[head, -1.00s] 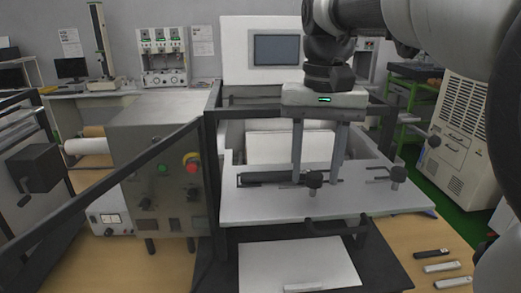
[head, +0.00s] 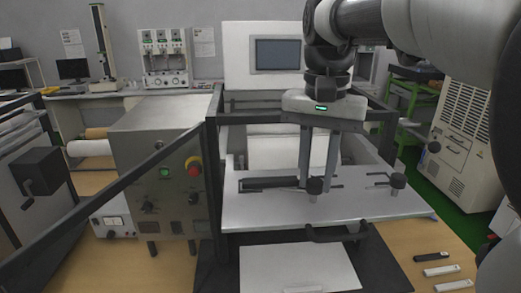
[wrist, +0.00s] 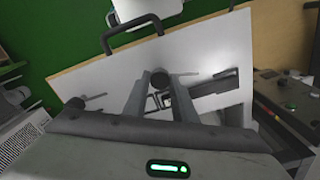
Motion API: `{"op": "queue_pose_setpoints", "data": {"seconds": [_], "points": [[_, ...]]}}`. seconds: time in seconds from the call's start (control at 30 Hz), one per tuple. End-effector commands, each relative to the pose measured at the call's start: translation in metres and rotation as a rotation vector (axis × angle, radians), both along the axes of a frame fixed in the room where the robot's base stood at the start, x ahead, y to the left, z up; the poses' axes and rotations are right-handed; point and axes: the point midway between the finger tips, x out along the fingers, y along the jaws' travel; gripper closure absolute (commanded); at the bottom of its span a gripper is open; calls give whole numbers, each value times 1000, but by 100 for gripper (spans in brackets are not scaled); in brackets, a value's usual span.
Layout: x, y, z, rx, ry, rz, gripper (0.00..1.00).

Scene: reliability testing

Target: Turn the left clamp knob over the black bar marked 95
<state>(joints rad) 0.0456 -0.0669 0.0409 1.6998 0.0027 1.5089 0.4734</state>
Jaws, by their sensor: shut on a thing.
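The left clamp knob (head: 314,185) is dark and round, standing on the white plate (head: 270,208). My gripper (head: 317,189) reaches down from above with its two long grey fingers on either side of this knob, shut on it. The wrist view shows the knob (wrist: 160,78) between the fingertips. The black bar (head: 268,183) lies flat on the plate, left of the knob; it also shows in the wrist view (wrist: 215,84). Its marking is not legible. The right clamp knob (head: 397,181) stands apart near the plate's right side.
A black handle (head: 337,234) juts from the plate's front. Dark frame posts (head: 213,170) stand at left. A control box (head: 160,170) with a red button is further left. Several small bars (head: 440,270) lie on the wooden table at right. A white sheet (head: 295,265) lies in front.

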Motion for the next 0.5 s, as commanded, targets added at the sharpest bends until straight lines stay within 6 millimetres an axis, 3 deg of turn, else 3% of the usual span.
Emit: {"op": "queue_pose_setpoints", "data": {"seconds": [0.5], "points": [[0,-1,3,0,-1,-491,98]]}}
